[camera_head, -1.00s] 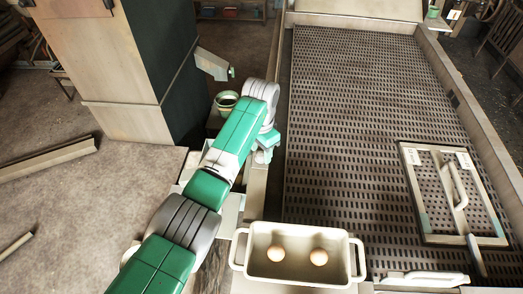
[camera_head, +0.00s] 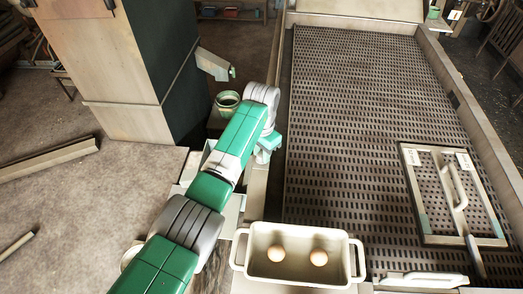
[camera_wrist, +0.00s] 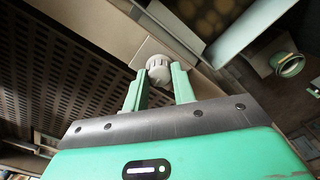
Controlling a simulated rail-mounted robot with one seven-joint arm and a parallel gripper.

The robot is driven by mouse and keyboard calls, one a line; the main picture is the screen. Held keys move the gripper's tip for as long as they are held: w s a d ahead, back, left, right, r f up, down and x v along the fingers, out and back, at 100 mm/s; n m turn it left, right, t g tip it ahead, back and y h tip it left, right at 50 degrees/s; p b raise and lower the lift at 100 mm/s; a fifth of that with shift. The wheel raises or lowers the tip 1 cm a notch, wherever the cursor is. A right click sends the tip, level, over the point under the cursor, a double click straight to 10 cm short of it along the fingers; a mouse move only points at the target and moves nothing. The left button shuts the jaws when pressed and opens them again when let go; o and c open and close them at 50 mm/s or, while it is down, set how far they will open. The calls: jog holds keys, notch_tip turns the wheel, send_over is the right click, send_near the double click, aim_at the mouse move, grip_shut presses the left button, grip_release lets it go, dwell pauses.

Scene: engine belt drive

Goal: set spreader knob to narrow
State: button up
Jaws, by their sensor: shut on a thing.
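The spreader knob (camera_wrist: 158,66) is a pale, ribbed round knob on a light plate beside the perforated bed, seen in the wrist view. My gripper (camera_wrist: 159,80) has its two green fingers on either side of the knob and is shut on it. In the head view the arm's end (camera_head: 268,145) is at the left edge of the bed, and the knob is hidden there. I cannot make out a pointer or marking on the knob.
The perforated bed (camera_head: 350,120) lies to the right, with a framed panel (camera_head: 422,200) and handle on it. A tray (camera_head: 258,273) with two round things stands at the front. A green-rimmed pot (camera_head: 228,101) and a spout (camera_head: 212,63) are behind the arm.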

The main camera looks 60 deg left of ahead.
jog(key=n+p, duration=0.1)
jog(key=n, duration=0.3)
jog(key=shift+r, duration=0.1)
jog(key=n+p, duration=0.1)
jog(key=n, duration=0.8)
jog(key=shift+n, duration=2.1)
jog(key=o, duration=1)
notch_tip(320, 180, up, 8)
jog(key=shift+f, duration=0.15)
